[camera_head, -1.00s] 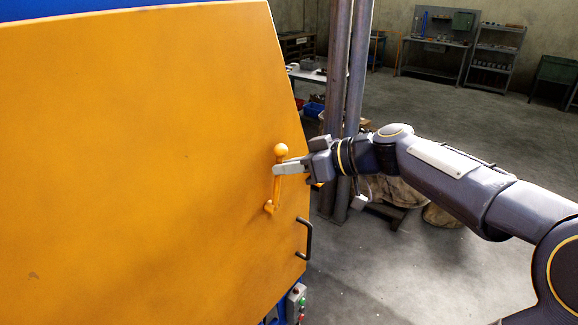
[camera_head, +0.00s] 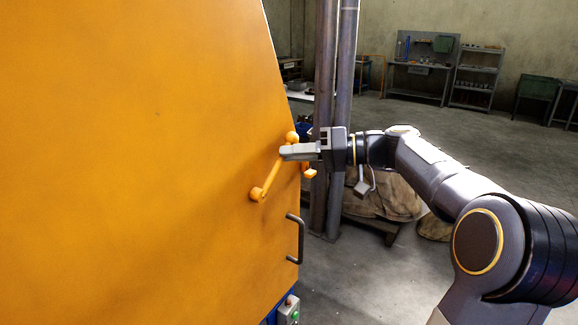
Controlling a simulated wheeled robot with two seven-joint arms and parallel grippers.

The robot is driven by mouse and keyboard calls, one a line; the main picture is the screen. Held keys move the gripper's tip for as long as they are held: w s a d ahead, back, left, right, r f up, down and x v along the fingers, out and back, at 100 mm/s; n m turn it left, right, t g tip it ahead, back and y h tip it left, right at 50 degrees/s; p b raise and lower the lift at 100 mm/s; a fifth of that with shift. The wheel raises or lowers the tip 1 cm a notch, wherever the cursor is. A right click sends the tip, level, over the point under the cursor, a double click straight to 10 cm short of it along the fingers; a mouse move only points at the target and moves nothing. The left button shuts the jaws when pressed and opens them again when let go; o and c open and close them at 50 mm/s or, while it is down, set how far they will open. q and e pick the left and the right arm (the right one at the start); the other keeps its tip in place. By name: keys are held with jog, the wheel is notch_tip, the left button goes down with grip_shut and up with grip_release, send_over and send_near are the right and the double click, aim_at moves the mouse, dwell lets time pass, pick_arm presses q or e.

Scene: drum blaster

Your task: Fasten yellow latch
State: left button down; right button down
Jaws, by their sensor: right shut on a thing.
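The yellow latch (camera_head: 268,183) is a lever with a ball knob, mounted near the right edge of the large yellow door (camera_head: 140,170). Its pivot is at lower left, and the lever tilts up and to the right towards the door edge. My right gripper (camera_head: 292,152) comes in from the right and is shut on the lever just below the knob, hiding part of it. A small yellow catch piece (camera_head: 309,173) shows at the door edge, just below the gripper. My left gripper is not in view.
A dark handle (camera_head: 301,240) sticks out of the door below the latch. Metal posts (camera_head: 333,100) stand behind my right gripper. Workbenches and shelves stand far back; the floor at right is clear.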

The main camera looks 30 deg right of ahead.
jog(key=f+m+b, duration=0.2)
jog(key=d+f+m+t+y+b, duration=0.1)
jog(key=f+m+b, duration=0.1)
jog(key=d+f+m+y+b, duration=0.1)
jog(key=f+m+b, duration=0.1)
jog(key=shift+w+t, duration=0.4)
jog(key=shift+f+m+t+b, duration=0.3)
jog(key=shift+f+m+b, duration=0.2)
jog(key=shift+m+b, duration=0.3)
jog(key=shift+f, duration=0.1)
jog(key=c, duration=1.5)
grip_release()
jog(key=shift+o, duration=0.2)
jog(key=b+v, duration=0.1)
jog(key=v, duration=0.6)
jog(key=shift+s+d+f, duration=0.15)
jog(key=shift+s+d, duration=0.1)
jog(key=shift+d, duration=0.1)
jog(key=shift+a, duration=0.1)
